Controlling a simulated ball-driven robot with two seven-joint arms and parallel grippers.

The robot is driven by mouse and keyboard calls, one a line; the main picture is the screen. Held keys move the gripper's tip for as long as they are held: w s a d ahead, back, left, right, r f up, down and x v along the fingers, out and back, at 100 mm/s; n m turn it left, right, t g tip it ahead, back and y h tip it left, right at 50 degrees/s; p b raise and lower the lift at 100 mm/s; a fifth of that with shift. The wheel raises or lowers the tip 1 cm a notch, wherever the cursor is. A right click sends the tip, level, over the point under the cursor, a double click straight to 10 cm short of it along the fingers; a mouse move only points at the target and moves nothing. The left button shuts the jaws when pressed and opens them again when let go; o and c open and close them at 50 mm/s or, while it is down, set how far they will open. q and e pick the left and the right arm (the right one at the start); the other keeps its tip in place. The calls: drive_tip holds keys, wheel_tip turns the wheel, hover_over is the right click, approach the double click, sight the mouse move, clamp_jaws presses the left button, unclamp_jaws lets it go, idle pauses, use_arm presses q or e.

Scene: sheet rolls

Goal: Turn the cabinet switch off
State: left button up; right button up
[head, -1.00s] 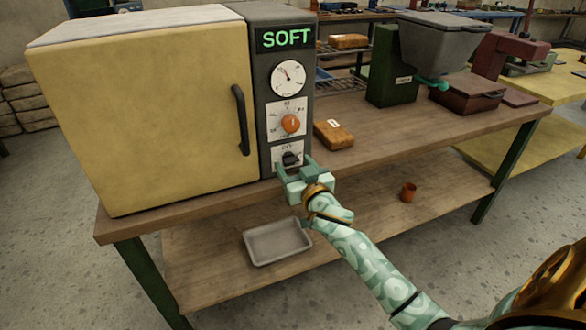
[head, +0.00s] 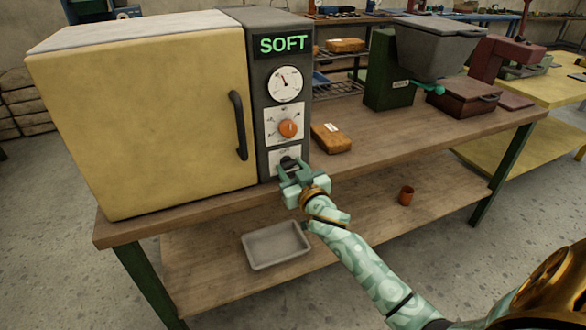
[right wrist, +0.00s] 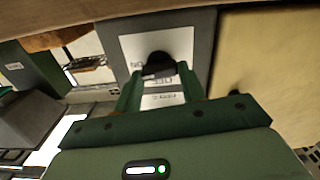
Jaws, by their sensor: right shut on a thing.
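The yellow cabinet (head: 140,120) stands on the bench with its door closed. Its grey control panel shows a green SOFT display (head: 283,44), a dial gauge and an orange knob. The black switch (head: 288,163) sits low on the panel on a white plate; it also shows in the right wrist view (right wrist: 158,64), where the plate lettering appears upside down. My right gripper (head: 291,170) is at the switch, its green fingers (right wrist: 158,88) on both sides of it and shut on it. The fingers partly hide the switch and its label, so its setting is unclear. My left gripper is not in view.
A brown block (head: 331,138) lies on the bench right of the panel. A grey hopper machine (head: 430,50) stands further right. A grey tray (head: 276,245) and an orange cup (head: 406,195) are on the lower shelf.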

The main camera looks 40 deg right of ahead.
drive_tip(key=n+p, duration=0.1)
drive_tip(key=n, duration=0.2)
drive_tip(key=shift+a+r+p, duration=0.1)
drive_tip(key=shift+p, duration=0.25)
drive_tip(key=n+p, duration=0.1)
drive_tip(key=n, duration=0.3)
drive_tip(key=shift+n, duration=0.4)
drive_tip(key=n, duration=0.4)
drive_tip(key=shift+a+f+p, duration=0.1)
drive_tip(key=shift+f+p, duration=0.15)
drive_tip(key=shift+p, duration=0.1)
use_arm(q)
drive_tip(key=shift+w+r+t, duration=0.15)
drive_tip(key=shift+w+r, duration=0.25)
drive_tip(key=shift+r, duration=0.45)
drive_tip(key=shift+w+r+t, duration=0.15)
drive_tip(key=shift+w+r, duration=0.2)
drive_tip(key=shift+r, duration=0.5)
use_arm(e)
drive_tip(key=shift+f+n, duration=0.15)
drive_tip(key=shift+n, duration=2.05)
drive_tip(key=o, duration=1)
drive_tip(key=shift+s, duration=0.1)
